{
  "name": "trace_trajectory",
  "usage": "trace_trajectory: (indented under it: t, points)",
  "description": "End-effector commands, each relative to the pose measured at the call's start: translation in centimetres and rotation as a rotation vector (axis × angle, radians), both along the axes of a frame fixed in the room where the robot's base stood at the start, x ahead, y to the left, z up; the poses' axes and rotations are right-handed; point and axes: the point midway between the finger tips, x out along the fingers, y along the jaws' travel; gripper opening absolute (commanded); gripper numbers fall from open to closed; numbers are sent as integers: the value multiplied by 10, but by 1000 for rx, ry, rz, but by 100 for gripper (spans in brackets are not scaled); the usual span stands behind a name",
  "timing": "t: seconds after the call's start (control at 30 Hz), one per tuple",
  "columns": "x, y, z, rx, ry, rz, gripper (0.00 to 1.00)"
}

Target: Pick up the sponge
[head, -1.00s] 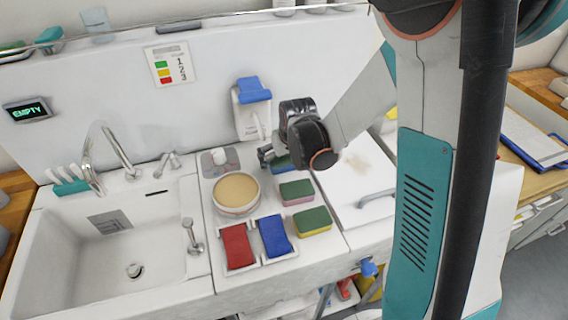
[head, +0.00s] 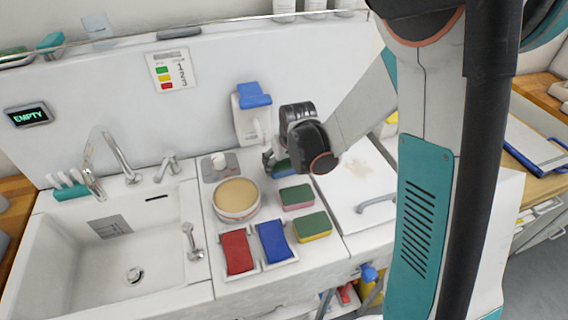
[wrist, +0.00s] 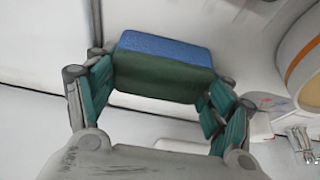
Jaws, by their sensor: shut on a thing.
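My gripper (wrist: 160,88) is shut on a sponge with a blue body and a dark green scouring side (wrist: 165,68). In the wrist view the sponge sits between the two teal-padded fingers, toward their tips. In the head view my gripper (head: 271,160) is over the back of the counter, and the sponge (head: 283,168) shows only partly beneath my wrist. Two other sponges lie in front of it on the counter: a pink one with a green top (head: 296,197) and a yellow one with a green top (head: 312,227).
A round tan-topped tub (head: 236,198) stands left of the sponges. A red cloth (head: 237,252) and a blue cloth (head: 276,241) lie in front. The sink (head: 60,250) is at left. A blue-topped dispenser (head: 252,100) is on the wall behind.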

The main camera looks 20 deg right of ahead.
Motion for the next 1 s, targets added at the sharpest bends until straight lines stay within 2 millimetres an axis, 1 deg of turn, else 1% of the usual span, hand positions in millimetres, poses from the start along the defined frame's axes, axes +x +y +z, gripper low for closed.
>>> trace_trajectory:
  t: [0.17, 0.27, 0.47, 0.7, 0.8, 1.0]
  points:
    - [0, 0, 19, 0, 0, 0, 66]
    - [0, 0, 36, 0, 0, 0, 66]
    - [-17, -42, 33, 0, 0, -6, 66]
    - [-41, -100, 33, 0, 0, -8, 66]
    - [-49, -120, 32, 0, 0, -6, 66]
    - [-62, -149, 32, 0, 0, -3, 66]
